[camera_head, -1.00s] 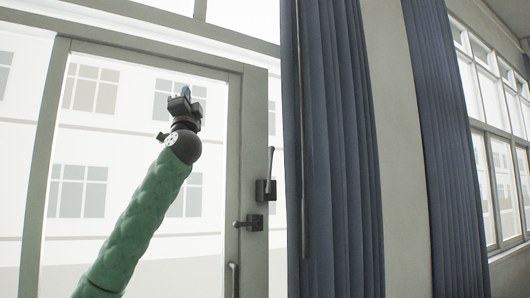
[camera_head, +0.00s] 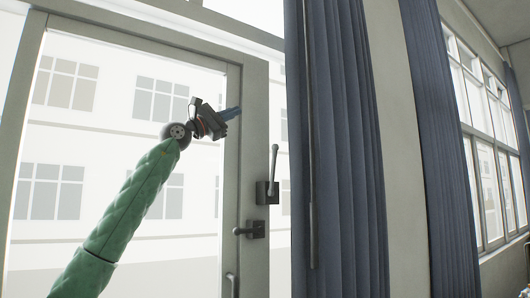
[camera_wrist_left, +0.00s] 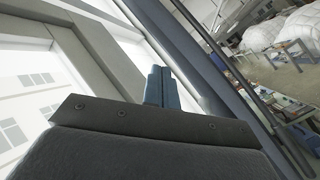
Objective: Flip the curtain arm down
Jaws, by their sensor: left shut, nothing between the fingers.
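A dark lever (camera_head: 274,165) stands upright from a black mount on the grey window frame, left of the blue curtain (camera_head: 340,150); I take it for the curtain arm. My left gripper (camera_head: 232,112) is at the end of the green-sleeved arm, up and to the left of the lever. Its fingers point right, and it is apart from the lever. In the left wrist view its blue fingers (camera_wrist_left: 160,88) are together and empty. The lever cannot be made out in the wrist view. My right gripper is not in view.
A dark horizontal handle (camera_head: 250,230) sits on the frame below the lever. A thin dark rod (camera_head: 309,130) hangs along the curtain. A second blue curtain (camera_head: 445,150) hangs to the right. The wrist view shows white heaps (camera_wrist_left: 285,32) and tables in the room.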

